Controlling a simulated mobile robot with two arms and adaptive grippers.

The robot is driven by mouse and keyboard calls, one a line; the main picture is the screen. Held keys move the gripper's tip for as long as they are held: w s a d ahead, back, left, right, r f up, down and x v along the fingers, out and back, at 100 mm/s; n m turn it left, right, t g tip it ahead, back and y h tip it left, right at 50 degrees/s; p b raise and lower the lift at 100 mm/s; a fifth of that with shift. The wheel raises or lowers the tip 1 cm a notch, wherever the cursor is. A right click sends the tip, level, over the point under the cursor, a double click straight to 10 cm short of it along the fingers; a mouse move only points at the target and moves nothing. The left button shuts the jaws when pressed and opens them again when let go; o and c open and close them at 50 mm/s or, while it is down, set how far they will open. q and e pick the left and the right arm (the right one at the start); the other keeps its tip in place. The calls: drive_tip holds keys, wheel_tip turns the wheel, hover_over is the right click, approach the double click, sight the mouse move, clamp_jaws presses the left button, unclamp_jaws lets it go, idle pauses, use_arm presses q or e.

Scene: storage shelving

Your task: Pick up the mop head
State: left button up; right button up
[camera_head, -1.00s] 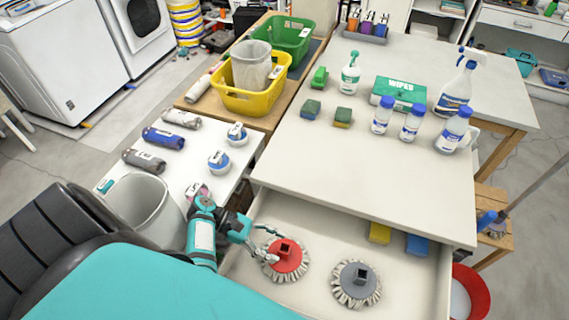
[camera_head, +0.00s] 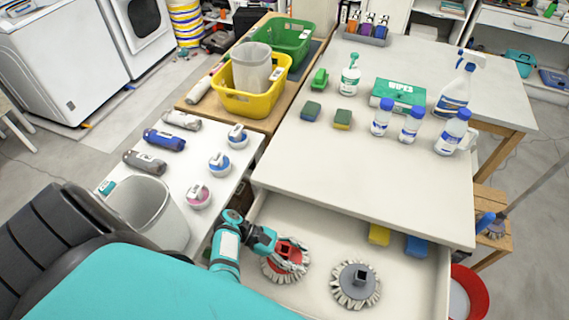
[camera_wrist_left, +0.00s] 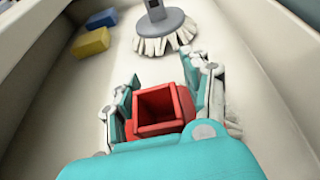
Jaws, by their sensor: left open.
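A red mop head (camera_head: 293,266) with grey-white strands lies in the open drawer (camera_head: 325,235), its square red socket pointing up. A grey mop head (camera_head: 357,279) lies to its right and also shows at the top of the left wrist view (camera_wrist_left: 160,24). My left gripper (camera_head: 284,248) is over the red mop head. In the left wrist view its open fingers (camera_wrist_left: 160,100) stand on both sides of the red socket (camera_wrist_left: 160,106). I cannot tell whether they touch it. Much of the red mop head is hidden by the gripper. My right gripper is not in view.
Yellow (camera_head: 380,234) and blue (camera_head: 417,245) sponges lie at the drawer's back right. The table top (camera_head: 330,165) overhangs the drawer. A grey bin (camera_head: 147,208) and a low white table (camera_head: 190,170) with bottles and tubs stand left. A red bucket (camera_head: 476,284) is at right.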

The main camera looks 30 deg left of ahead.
use_arm(q)
clamp_jaws()
idle(0.6)
